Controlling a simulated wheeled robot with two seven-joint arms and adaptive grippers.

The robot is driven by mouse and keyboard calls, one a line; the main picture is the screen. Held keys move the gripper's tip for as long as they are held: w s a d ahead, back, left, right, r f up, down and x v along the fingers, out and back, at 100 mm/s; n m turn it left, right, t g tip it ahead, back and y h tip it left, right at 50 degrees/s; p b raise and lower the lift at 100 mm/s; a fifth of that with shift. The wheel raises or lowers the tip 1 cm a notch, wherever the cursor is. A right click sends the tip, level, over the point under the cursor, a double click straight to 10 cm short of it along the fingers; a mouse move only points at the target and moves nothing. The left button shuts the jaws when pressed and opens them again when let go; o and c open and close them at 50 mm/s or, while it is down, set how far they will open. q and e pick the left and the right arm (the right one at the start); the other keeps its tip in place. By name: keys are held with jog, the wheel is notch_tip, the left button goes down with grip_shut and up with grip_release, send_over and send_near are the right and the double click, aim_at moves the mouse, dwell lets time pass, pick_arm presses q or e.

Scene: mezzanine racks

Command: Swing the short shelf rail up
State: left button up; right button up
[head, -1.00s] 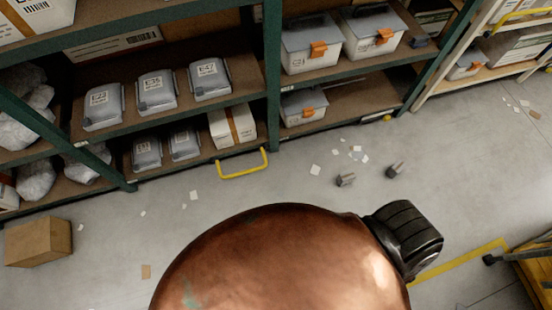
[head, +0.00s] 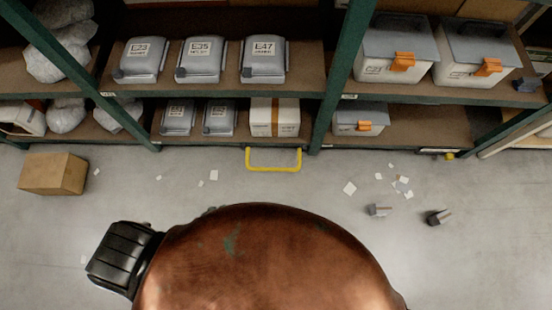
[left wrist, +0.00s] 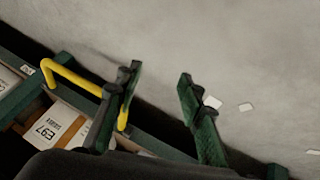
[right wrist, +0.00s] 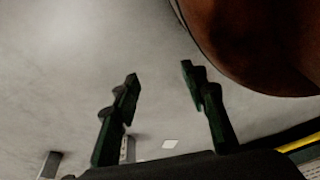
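The short shelf rail (head: 273,169) is a yellow U-shaped bar. It hangs low at the front edge of the bottom shelf, below a white carton, in the head view. In the left wrist view the rail (left wrist: 75,78) lies to the left of my left gripper (left wrist: 160,72), partly hidden behind its left finger. That gripper is open with nothing between its fingers; whether it touches the rail cannot be told. My right gripper (right wrist: 159,72) is open and empty over grey floor. Neither gripper shows in the head view, where my copper-coloured body covers the lower middle.
The green-framed rack holds grey boxes (head: 205,62) and lidded bins with orange latches (head: 395,62). A cardboard box (head: 53,174) stands on the floor at left. Paper scraps and two small grey pieces (head: 380,210) lie at right. Floor before the rail looks clear.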

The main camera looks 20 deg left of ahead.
pick_arm(q)
jog(key=w+d+f+n+t+h+b, duration=0.1)
jog(key=w+d+b, duration=0.15)
jog(key=w, duration=0.25)
jog(key=w+d+f+n+t+h+b, duration=0.1)
jog(key=w+n+b, duration=0.15)
jog(key=w, duration=0.25)
jog(key=n+t+h+b, duration=0.4)
jog(key=n+b, duration=0.4)
jog(key=b, duration=0.5)
send_near(272, 170)
jog(key=f+x, duration=0.1)
jog(key=x, duration=0.3)
jog(key=b+x, duration=0.2)
jog(key=x, duration=0.3)
jog(key=shift+w+d+f, duration=0.1)
jog(key=shift+w+d, duration=0.05)
jog(key=shift+w, duration=0.15)
jog(key=shift+w+d, duration=0.25)
jog(key=shift+w, duration=0.2)
pick_arm(e)
jog(key=w+a+r+t+y, duration=0.1)
jog(key=w+a+r+t, duration=0.1)
jog(key=w, duration=0.5)
jog(key=w+a+r+t+y, duration=0.1)
jog(key=w+a+t, duration=0.2)
jog(key=w+a, duration=0.2)
jog(key=shift+w+r+m, duration=0.3)
jog(key=shift+w+r, duration=0.1)
jog(key=shift+w, duration=1.15)
